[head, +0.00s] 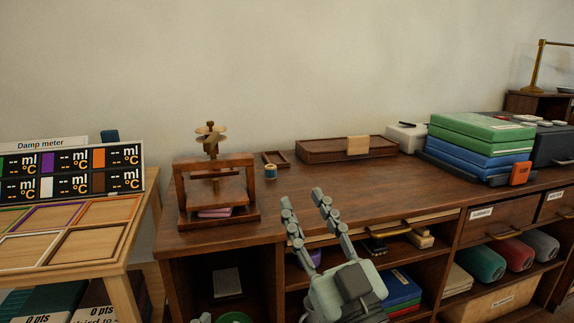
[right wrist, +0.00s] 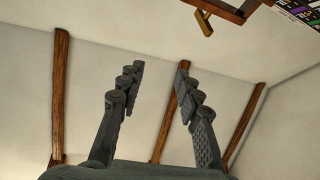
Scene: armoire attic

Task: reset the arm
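My right gripper (head: 303,197) is in front of the wooden cabinet's front edge in the head view, its fingers pointing up and away. The fingers are apart with nothing between them. In the right wrist view the same open fingers (right wrist: 160,78) stand against a pale surface with wooden beams. A small grey shape at the bottom edge of the head view may be the tip of my left gripper (head: 201,318); too little of it shows to tell its state.
A wooden press (head: 214,189) stands on the cabinet top (head: 340,190), left of my right gripper. Further back are a spool (head: 270,172) and a long wooden box (head: 320,150). Green and blue cases (head: 480,140) are stacked right. A damp meter board (head: 70,172) stands left.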

